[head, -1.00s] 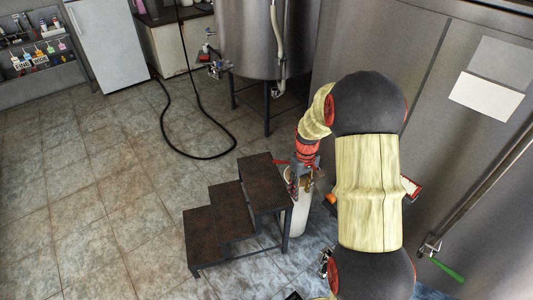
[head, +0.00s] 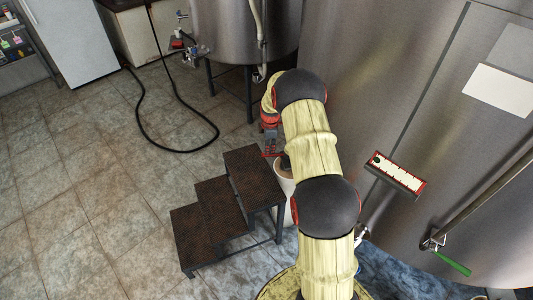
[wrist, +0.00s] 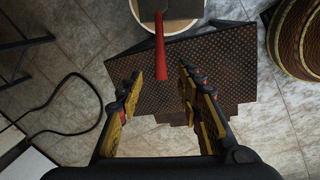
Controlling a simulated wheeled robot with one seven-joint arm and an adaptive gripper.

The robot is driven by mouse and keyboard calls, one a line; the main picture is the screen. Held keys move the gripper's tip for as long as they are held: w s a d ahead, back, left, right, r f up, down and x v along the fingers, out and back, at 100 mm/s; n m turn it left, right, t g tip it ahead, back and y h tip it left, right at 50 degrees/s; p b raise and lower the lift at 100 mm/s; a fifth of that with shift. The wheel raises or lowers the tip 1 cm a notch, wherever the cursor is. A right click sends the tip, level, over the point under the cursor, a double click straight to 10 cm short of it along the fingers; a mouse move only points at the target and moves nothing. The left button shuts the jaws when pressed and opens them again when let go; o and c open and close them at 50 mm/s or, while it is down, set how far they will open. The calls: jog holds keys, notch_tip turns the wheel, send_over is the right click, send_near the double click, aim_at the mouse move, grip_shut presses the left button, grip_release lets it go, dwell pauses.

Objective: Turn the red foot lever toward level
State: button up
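The red lever (wrist: 160,40) shows in the wrist view as a slim bar pointing down the picture from a grey part, over a round white-rimmed container (wrist: 182,24). My gripper (wrist: 159,80) is open, its two yellow and black fingers wide apart. The lever's free end lies in line with the gap between them; I see no finger touching it, and cannot tell the depth between them.
A dark step stool (head: 225,200) stands left of the white container and lies beneath my gripper in the wrist view. Steel tanks (head: 250,35) stand behind and at right. A green-handled lever (head: 452,263) is at lower right. A black hose (head: 150,130) lies on the tiled floor.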

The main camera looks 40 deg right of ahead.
jog(key=f, duration=0.2)
jog(key=f+b, duration=0.1)
jog(key=f, duration=0.2)
jog(key=w+f+b, duration=0.1)
jog(key=f, duration=0.1)
jog(key=shift+w+d+f, duration=0.1)
jog(key=shift+d+f, duration=0.05)
jog(key=shift+d, duration=0.15)
jog(key=shift+c, duration=0.3)
grip_shut()
dwell(0.4)
